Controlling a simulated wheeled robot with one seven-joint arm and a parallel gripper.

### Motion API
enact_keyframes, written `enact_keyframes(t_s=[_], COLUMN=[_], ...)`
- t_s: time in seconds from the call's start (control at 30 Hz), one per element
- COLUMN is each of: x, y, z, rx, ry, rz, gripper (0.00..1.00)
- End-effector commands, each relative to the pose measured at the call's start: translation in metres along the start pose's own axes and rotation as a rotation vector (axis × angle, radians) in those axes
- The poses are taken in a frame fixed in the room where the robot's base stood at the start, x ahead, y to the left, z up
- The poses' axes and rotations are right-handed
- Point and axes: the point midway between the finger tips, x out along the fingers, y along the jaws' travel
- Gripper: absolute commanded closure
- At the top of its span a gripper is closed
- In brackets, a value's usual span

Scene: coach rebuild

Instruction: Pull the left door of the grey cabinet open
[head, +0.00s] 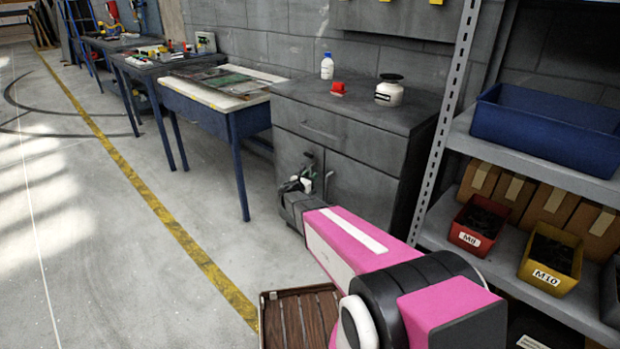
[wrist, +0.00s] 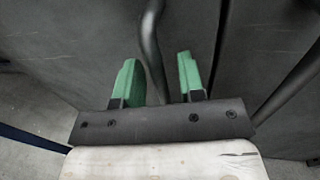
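The grey cabinet (head: 350,122) stands against the wall, with a drawer above two doors. Its left door (head: 286,146) looks shut in the head view, and my arm partly covers it. In the wrist view the left door (wrist: 65,40) fills the left side, and its dark bar handle (wrist: 151,45) runs down between my green fingertips. My gripper (wrist: 157,80) is open, with one finger on each side of the handle and gaps visible. In the head view my gripper (head: 298,184) is close to the door. The handle's lower end is hidden behind the gripper.
The right door's handle (wrist: 292,85) is close on the right. A white bottle (head: 327,66), a red object (head: 338,88) and a white jar (head: 389,92) stand on the cabinet. A shelf rack (head: 545,170) is at right, a blue-legged table (head: 222,108) at left. Floor in front-left is clear.

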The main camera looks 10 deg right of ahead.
Motion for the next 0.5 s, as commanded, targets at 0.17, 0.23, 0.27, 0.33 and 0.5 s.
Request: enact_keyframes(t_s=[0.17, 0.23, 0.27, 0.33, 0.5], x=[0.0000, 0.0000, 0.0000, -0.0001, -0.0007], y=[-0.0002, -0.0002, -0.0002, -0.0002, 0.0001], z=[0.0001, 0.0000, 0.0000, 0.0000, -0.0001], rx=[0.000, 0.000, 0.000, 0.000, 0.000], ry=[0.000, 0.000, 0.000, 0.000, 0.000], rz=[0.000, 0.000, 0.000, 0.000, -0.002], gripper=[0.64, 0.80, 0.90, 1.00, 1.00])
